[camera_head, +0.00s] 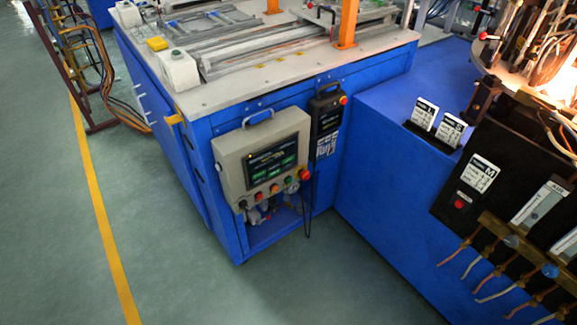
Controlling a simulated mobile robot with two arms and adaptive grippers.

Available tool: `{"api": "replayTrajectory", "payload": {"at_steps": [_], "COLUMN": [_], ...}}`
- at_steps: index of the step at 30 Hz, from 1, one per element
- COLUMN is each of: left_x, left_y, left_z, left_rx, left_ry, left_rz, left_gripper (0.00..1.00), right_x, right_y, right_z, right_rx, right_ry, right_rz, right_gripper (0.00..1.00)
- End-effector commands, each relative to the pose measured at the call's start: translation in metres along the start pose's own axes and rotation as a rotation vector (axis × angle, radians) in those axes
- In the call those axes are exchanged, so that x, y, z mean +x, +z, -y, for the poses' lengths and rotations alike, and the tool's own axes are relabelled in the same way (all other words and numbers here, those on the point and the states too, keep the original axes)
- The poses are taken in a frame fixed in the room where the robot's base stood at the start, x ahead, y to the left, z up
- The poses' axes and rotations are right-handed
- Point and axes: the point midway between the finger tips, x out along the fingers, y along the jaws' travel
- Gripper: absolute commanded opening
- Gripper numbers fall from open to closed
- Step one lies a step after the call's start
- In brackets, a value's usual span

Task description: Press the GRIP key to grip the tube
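No gripper of mine shows in the head view. A beige control box (226,160) with a dark screen (270,158) hangs on the front of the blue machine. A row of small coloured buttons (274,188) runs below the screen, and a red knob (304,175) sits at the box's right corner. A black panel (440,207) at the right carries a white label (480,174) and a red button (459,204). The lettering is too small to read, so I cannot tell which key is GRIP. I cannot make out the tube; bright flame-like light (560,85) glows at the upper right.
A blue cabinet (375,205) joins the machine on the right, with two label cards (450,128) on top. Thin hoses (492,268) hang from the black panel. A black handheld unit (327,112) hangs by the control box. The green floor (200,285) in front is clear.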

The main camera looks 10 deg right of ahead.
Motion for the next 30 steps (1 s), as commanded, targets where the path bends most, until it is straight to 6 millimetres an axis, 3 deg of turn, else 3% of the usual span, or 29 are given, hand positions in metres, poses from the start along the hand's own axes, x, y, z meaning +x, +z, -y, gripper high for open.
{"api": "replayTrajectory", "payload": {"at_steps": [5,14,30], "left_x": [0.0,0.0,0.0], "left_y": [-0.0008,-0.0014,-0.0021], "left_z": [0.0003,0.0004,0.0005], "left_rx": [0.0,0.0,-0.001], "left_ry": [0.0,-0.001,-0.001], "left_rz": [-0.001,-0.003,-0.003], "left_gripper": [0.0,0.0,0.0], "right_x": [0.0,0.0,-0.0001], "right_y": [0.0001,0.0009,0.0017], "right_z": [-0.0004,-0.0035,-0.0052], "right_rx": [0.0,-0.002,-0.003], "right_ry": [0.0,0.004,0.006], "right_rz": [0.0,0.002,0.003], "right_gripper": [0.4,0.01,0.0]}}
